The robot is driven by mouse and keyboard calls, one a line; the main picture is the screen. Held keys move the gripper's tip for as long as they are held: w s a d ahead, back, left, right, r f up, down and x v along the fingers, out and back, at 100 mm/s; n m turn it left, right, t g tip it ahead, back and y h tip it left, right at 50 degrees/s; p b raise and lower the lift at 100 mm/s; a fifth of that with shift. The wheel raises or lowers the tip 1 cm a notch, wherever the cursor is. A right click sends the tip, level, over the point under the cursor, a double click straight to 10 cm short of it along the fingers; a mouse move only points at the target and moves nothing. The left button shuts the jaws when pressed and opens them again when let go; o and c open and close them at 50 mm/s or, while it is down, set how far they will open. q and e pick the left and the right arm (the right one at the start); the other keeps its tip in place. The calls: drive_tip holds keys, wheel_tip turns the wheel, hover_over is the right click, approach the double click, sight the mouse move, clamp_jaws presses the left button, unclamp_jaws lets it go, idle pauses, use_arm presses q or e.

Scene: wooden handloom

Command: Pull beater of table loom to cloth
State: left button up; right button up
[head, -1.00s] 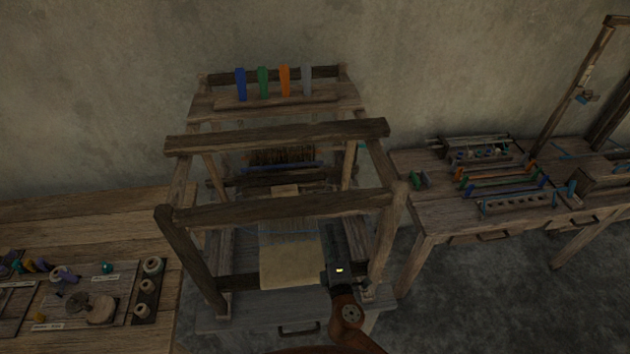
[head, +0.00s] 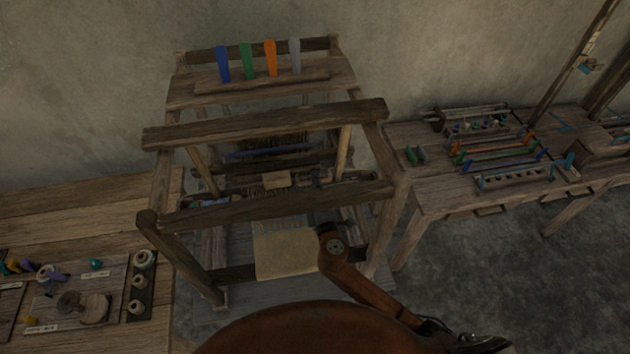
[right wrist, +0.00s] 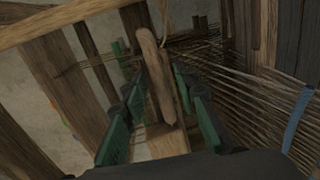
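The table loom is a wooden frame, and its cream cloth (head: 285,254) lies at the front, below the front crossbar. The beater seems to be around the small pale wooden block (head: 277,179) behind that crossbar; its outline is partly hidden. My right gripper (head: 319,217) reaches into the loom from the front, its fingers mostly hidden by the crossbar. In the right wrist view, its green fingers (right wrist: 154,82) stand apart on both sides of an upright rounded wooden piece (right wrist: 153,60), perhaps a beater handle. Firm contact is not visible. My left gripper is out of view.
The front crossbar (head: 280,205) and upper beam (head: 265,124) span above my right gripper. Stretched warp threads (right wrist: 250,110) run close on its right in the wrist view. Side tables with spools (head: 138,282) and coloured tools (head: 500,158) flank the loom.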

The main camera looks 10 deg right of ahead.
drive_tip(key=shift+w, duration=0.3)
drive_tip(key=c, duration=0.6)
clamp_jaws()
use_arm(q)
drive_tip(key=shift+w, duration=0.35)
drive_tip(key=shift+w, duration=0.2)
